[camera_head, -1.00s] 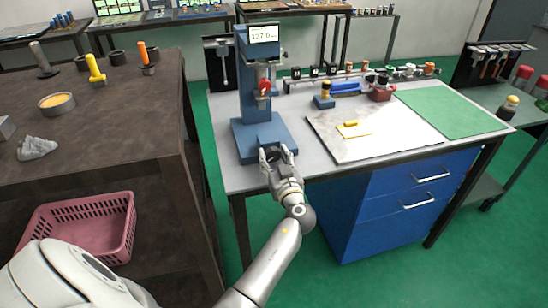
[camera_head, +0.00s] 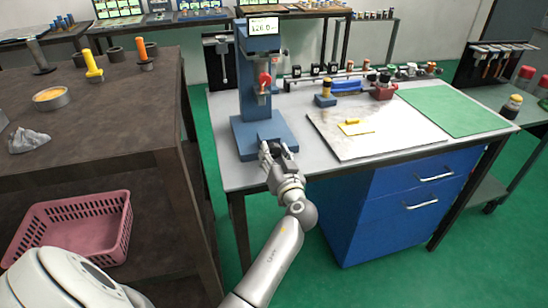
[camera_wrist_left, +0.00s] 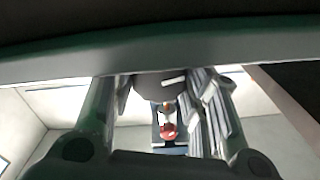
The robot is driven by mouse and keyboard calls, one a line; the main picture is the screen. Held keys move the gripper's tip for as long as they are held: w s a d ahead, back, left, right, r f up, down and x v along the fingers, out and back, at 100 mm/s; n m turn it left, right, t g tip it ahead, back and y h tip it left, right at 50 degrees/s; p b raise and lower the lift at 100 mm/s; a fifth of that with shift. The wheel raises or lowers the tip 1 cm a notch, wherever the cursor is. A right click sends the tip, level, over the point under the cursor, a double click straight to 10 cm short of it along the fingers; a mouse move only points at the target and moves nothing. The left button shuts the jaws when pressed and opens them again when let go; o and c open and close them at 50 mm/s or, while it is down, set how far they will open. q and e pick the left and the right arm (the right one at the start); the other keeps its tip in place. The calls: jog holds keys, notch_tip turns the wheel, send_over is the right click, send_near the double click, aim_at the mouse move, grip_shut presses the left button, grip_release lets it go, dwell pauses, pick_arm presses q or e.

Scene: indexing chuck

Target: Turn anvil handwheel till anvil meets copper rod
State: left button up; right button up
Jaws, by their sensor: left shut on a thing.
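The blue press-like device (camera_head: 253,85) stands at the back left of the grey table, with a screen (camera_head: 263,26) that seems to read 126.0. A red part (camera_head: 264,80) sits on its column; it also shows in the wrist view (camera_wrist_left: 169,131). My left gripper (camera_head: 278,150) is at the front of the blue base, shut on the dark anvil handwheel (camera_wrist_left: 160,86), which shows between its fingers in the wrist view. The fingers largely hide the wheel in the head view. I cannot make out the copper rod or its gap to the anvil. My right gripper is not in view.
A white board (camera_head: 385,138) with a yellow piece (camera_head: 352,122) and a green mat (camera_head: 455,108) lie to the right. Small fixtures (camera_head: 382,88) line the table's back. A brown bench (camera_head: 150,140) stands at left, with a pink basket (camera_head: 75,235) below.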

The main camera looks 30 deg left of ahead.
pick_arm(q)
jog(key=shift+r, duration=0.1)
jog(key=o, duration=1)
jog(key=shift+s+d, duration=0.1)
jog(key=shift+d, duration=0.05)
jog(key=v, duration=0.7)
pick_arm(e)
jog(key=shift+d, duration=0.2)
pick_arm(q)
jog(key=shift+s, duration=0.15)
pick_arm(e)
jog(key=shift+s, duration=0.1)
